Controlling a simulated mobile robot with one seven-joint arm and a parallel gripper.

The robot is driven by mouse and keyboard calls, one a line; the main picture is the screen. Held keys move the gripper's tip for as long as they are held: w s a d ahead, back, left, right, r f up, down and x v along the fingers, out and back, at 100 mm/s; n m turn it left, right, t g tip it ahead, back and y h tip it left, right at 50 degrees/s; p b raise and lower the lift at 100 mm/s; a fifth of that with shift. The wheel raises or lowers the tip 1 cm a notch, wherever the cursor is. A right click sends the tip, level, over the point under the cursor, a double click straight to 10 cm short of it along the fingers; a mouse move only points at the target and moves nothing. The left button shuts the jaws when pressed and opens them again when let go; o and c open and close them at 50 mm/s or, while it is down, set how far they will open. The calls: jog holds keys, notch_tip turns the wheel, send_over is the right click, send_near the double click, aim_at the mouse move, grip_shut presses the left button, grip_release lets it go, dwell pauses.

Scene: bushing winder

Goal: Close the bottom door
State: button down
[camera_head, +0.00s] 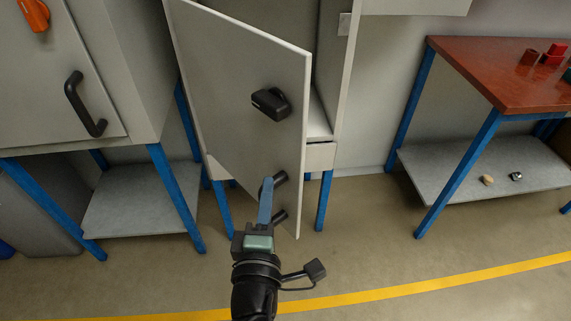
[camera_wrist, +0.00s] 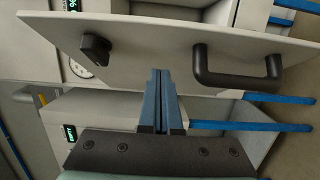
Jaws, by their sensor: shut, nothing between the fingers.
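The light grey cabinet door (camera_head: 235,75) stands open in the head view, swung outward from its left side. It has a black latch knob (camera_head: 270,103) and, lower down, a black handle (camera_head: 280,178) partly hidden behind my gripper. My gripper (camera_head: 267,183) is shut and empty, in front of the door's lower part near the handle. In the wrist view the door (camera_wrist: 150,45) spans the top, with the knob (camera_wrist: 95,48) left of my blue fingers (camera_wrist: 161,74) and the handle (camera_wrist: 238,78) to their right. I cannot tell whether the fingertips touch the door.
The open cabinet body (camera_head: 345,60) shows right of the door, on blue legs. Another grey cabinet (camera_head: 60,100) with a black handle stands at left. A red-topped table (camera_head: 480,70) with a lower shelf stands at right. The floor (camera_head: 370,250) between is clear, crossed by a yellow line.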

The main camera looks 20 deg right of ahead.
jog(key=w+d, duration=0.1)
jog(key=d, duration=0.1)
jog(key=w+d+p, duration=0.1)
jog(key=w+d, duration=0.1)
jog(key=shift+w+r+p, duration=0.1)
jog(key=shift+w+p, duration=0.05)
jog(key=shift+p, duration=0.15)
jog(key=shift+w+d, duration=0.2)
jog(key=shift+d, duration=0.25)
